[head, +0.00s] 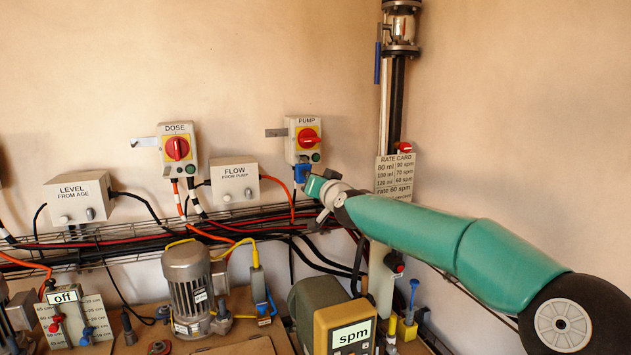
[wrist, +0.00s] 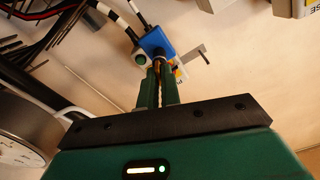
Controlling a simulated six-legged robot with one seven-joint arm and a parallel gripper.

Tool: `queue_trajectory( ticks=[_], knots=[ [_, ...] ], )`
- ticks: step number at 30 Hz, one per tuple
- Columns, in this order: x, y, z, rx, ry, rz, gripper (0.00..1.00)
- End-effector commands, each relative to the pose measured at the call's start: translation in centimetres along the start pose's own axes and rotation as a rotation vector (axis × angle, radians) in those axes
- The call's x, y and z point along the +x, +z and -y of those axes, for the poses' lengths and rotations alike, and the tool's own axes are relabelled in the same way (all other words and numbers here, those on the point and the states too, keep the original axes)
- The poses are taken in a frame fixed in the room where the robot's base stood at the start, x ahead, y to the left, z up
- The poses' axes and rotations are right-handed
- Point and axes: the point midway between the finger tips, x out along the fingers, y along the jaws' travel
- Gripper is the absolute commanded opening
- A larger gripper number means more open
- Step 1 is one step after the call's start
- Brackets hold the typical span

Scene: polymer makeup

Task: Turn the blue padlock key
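The blue padlock (head: 301,173) hangs under the grey PUMP switch box (head: 304,140), which has a red and yellow rotary knob. In the wrist view the padlock (wrist: 156,41) is just beyond my fingertips. My gripper (head: 313,185) is at the padlock's lower right in the head view. In the wrist view my gripper's two green fingers (wrist: 160,68) are close together, with a narrow gap and a thin brassy strip between them. The tips reach the padlock's near end. The key itself is not clearly visible, so I cannot tell whether the fingers hold it.
The DOSE box (head: 178,150), FLOW box (head: 234,183) and LEVEL box (head: 78,198) are left of the padlock. A cable tray (head: 150,240) runs below. The rate card (head: 394,178) and a vertical pipe (head: 394,100) stand to the right. Motors crowd the bench.

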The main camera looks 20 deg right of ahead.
Motion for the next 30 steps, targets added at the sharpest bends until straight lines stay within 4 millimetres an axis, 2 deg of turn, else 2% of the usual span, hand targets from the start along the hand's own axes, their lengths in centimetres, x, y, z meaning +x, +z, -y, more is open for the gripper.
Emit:
queue_trajectory(
  ticks=[21, 30],
  knots=[
    [-0.01, 0.06, -0.22, 0.677, 0.000, 0.000, 0.00],
    [0.00, 0.11, -0.25, 0.895, 0.000, 0.000, 0.00]
  ],
)
